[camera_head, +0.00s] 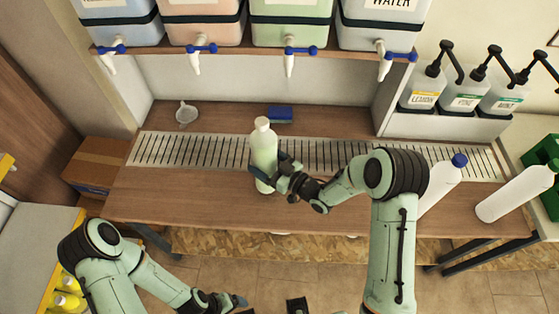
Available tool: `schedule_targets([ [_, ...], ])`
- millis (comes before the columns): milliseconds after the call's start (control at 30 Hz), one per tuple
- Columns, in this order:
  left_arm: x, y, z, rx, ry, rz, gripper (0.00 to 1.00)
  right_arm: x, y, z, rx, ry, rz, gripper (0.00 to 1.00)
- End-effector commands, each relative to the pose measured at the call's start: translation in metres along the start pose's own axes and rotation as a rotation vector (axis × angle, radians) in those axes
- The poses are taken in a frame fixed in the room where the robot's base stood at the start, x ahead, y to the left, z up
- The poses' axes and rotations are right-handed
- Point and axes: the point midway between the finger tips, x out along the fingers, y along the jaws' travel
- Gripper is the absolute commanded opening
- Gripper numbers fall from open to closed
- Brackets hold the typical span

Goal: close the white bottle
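A pale bottle (263,148) with greenish contents or tint and a white top stands upright near the middle of the counter. I cannot tell if the white top is a cap or a bare neck. My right gripper (268,171) is at the bottle's lower right side, its fingers around the lower body, seemingly shut on it. My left gripper (238,301) is low at the front, below the counter edge and away from the bottle; its opening is unclear. Two more white bottles are at the right: one with a blue cap (441,184), one tilted (514,194).
The wooden counter (190,200) has a slatted drain grate (195,151). A blue sponge (279,114) and a white funnel (186,113) lie behind it. Pump bottles (465,95) stand at right. The counter's left part is clear.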

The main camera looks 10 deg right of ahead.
Motion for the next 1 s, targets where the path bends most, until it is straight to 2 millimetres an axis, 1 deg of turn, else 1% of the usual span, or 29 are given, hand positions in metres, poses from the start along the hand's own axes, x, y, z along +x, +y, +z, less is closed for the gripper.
schedule_targets([
  [33,0.000,0.000,0.000,0.000,0.000,0.000,0.90,0.008,-0.003,-0.003,-0.005,0.010,-0.047,0.00],
  [100,0.000,0.000,0.000,0.000,0.000,0.000,0.90,0.016,-0.009,-0.004,-0.005,0.012,-0.116,0.00],
  [400,0.000,0.000,0.000,0.000,0.000,0.000,0.90,0.042,-0.029,-0.004,-0.003,0.011,-0.335,0.00],
  [600,0.000,0.000,0.000,0.000,0.000,0.000,0.90,0.048,-0.034,-0.004,-0.002,0.009,-0.392,0.00],
  [900,0.000,0.000,0.000,0.000,0.000,0.000,0.90,0.049,-0.035,-0.004,-0.001,0.009,-0.398,0.00],
  [933,0.000,0.000,0.000,0.000,0.000,0.000,0.96,0.048,-0.035,0.000,0.001,-0.001,-0.397,0.00],
  [967,0.000,0.000,0.000,0.000,0.000,0.000,1.00,0.048,-0.035,0.000,0.001,0.000,-0.397,0.00],
  [1000,0.000,0.000,0.000,0.000,0.000,0.000,1.00,0.048,-0.035,-0.001,0.000,0.001,-0.397,0.00],
])
